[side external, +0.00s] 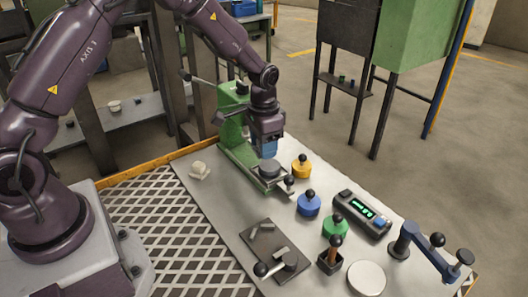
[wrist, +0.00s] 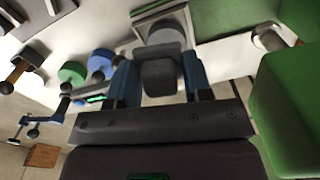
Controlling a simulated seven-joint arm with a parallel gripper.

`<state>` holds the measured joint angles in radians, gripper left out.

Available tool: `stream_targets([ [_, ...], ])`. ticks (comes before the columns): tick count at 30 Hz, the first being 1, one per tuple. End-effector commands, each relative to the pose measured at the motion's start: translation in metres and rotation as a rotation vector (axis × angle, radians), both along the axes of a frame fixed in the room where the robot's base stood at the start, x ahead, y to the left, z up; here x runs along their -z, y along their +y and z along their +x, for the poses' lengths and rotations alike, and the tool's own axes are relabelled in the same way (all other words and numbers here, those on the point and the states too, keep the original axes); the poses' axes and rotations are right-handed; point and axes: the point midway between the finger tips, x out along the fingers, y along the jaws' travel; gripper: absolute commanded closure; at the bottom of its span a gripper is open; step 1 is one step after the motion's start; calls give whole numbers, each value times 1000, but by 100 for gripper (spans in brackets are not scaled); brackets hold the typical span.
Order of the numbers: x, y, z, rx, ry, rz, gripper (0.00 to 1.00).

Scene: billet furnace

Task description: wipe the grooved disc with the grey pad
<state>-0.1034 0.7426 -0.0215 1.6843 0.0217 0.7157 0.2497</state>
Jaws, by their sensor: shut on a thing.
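My gripper (side external: 267,153) points down over the green press-like stand (side external: 233,135). In the wrist view, its blue fingers are shut on the grey pad (wrist: 160,80), a dark grey block. The grooved disc (side external: 270,169) sits on the stand's low base, just under my gripper. The disc also shows in the wrist view (wrist: 166,36), just beyond the pad. The pad is hard to make out in the side view. I cannot tell whether the pad touches the disc. The grooves are too small to see.
Yellow (side external: 302,167), blue (side external: 308,205) and green (side external: 335,226) knobbed cylinders stand right of the disc. A digital readout (side external: 362,215) and a blue lever tool (side external: 430,252) are farther right. A dark plate (side external: 275,251) with bars lies in front.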

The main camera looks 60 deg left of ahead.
Motion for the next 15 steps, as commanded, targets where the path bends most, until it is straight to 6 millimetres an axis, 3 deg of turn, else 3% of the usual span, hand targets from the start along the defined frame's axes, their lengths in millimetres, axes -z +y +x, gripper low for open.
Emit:
stream_targets([
  [9,-28,0,0,0,-2,0,76],
  [15,-31,0,0,0,-1,0,76],
])
